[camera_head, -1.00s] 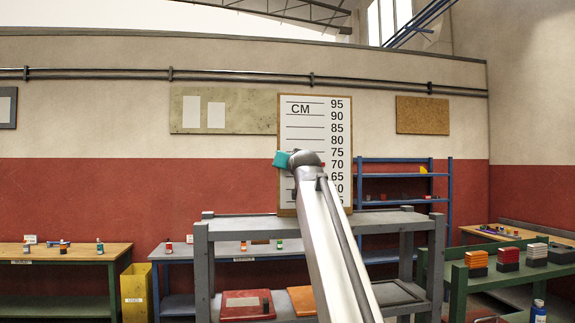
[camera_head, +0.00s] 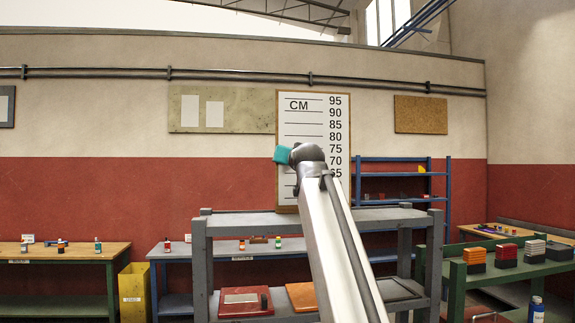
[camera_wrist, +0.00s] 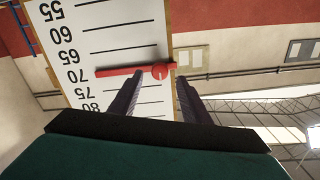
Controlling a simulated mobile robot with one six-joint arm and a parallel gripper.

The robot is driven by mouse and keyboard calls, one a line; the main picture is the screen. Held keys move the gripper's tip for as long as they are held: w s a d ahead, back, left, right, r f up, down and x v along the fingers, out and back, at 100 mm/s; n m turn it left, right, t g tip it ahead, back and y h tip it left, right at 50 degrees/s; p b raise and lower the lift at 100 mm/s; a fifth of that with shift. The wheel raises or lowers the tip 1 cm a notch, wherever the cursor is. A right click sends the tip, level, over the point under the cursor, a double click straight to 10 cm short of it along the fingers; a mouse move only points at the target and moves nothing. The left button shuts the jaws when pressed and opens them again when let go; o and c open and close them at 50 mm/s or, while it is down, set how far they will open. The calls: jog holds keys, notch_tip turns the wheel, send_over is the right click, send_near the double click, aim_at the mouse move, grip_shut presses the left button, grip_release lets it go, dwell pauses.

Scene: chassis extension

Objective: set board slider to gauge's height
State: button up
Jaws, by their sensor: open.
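The board (camera_head: 300,128) is a white panel with CM marks, numbered to 95 at the top, against the wall in the head view. The wrist view shows the board (camera_wrist: 110,22) upside down. Its red slider (camera_wrist: 115,71) is a bar with a round knob (camera_wrist: 160,71), lying at about the 70 mark. My gripper (camera_wrist: 160,78) is open, one dark finger on each side of the knob in the picture. I cannot tell whether the fingertips reach around the knob or stop short. In the head view my arm covers the slider and the jaws. I cannot make out a gauge.
A grey shelf unit (camera_head: 245,225) stands below the board, with a red box (camera_head: 246,302) on its lower shelf. A blue rack (camera_head: 400,174) is behind to the right. A green bench (camera_head: 500,268) with stacked blocks is at right, and a wooden table (camera_head: 60,253) at left.

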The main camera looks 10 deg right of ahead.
jog(key=s+b, duration=0.2)
jog(key=s, duration=0.7)
jog(key=shift+s, duration=0.25)
